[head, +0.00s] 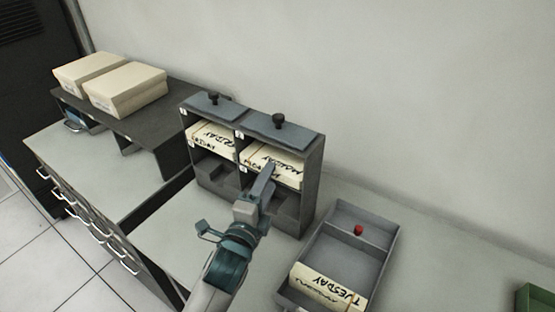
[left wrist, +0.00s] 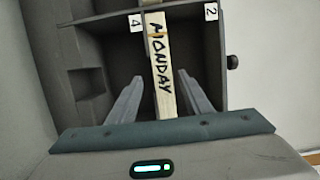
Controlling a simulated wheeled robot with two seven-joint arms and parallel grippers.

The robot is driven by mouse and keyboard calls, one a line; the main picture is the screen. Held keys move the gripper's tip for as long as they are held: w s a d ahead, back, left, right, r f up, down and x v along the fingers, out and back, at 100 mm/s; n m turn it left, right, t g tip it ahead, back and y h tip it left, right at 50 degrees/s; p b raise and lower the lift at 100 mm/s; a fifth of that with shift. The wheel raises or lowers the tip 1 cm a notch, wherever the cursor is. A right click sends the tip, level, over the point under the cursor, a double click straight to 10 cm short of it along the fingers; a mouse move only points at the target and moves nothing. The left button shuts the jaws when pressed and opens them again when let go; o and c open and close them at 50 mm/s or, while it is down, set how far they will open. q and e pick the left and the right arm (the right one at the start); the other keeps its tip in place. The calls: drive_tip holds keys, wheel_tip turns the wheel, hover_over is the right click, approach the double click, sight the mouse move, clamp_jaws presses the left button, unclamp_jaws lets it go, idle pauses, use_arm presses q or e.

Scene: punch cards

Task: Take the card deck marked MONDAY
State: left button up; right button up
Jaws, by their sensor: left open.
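The card deck marked MONDAY (head: 272,163) lies in the upper right compartment of the grey card rack (head: 309,185). In the left wrist view the MONDAY deck (left wrist: 160,68) runs between the two fingers of my left gripper (left wrist: 160,97), with a gap on each side. My left gripper also shows in the head view (head: 266,186), in front of the rack's right column, and hides part of the deck's lower front. It is open and holds nothing. My right gripper is out of view.
Another deck (head: 212,137) lies in the rack's upper left compartment. A grey tray (head: 372,247) holding the TUESDAY deck (head: 328,288) stands to the right on the counter. Two cream boxes (head: 125,88) sit on a dark shelf at left. A green object (head: 535,298) is at lower right.

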use_arm(q)
drive_tip(key=shift+r, duration=0.1)
drive_tip(key=p+x, duration=0.2)
drive_tip(key=x, duration=0.2)
drive_tip(key=shift+w+d+r+p, duration=0.1)
drive_tip(key=shift+d+r+p, duration=0.05)
drive_tip(key=shift+r+p, duration=0.25)
drive_tip(key=shift+w+d+f, duration=0.15)
drive_tip(key=shift+w+f, duration=0.1)
drive_tip(key=shift+w, duration=0.15)
drive_tip(key=shift+r, duration=0.1)
clamp_jaws()
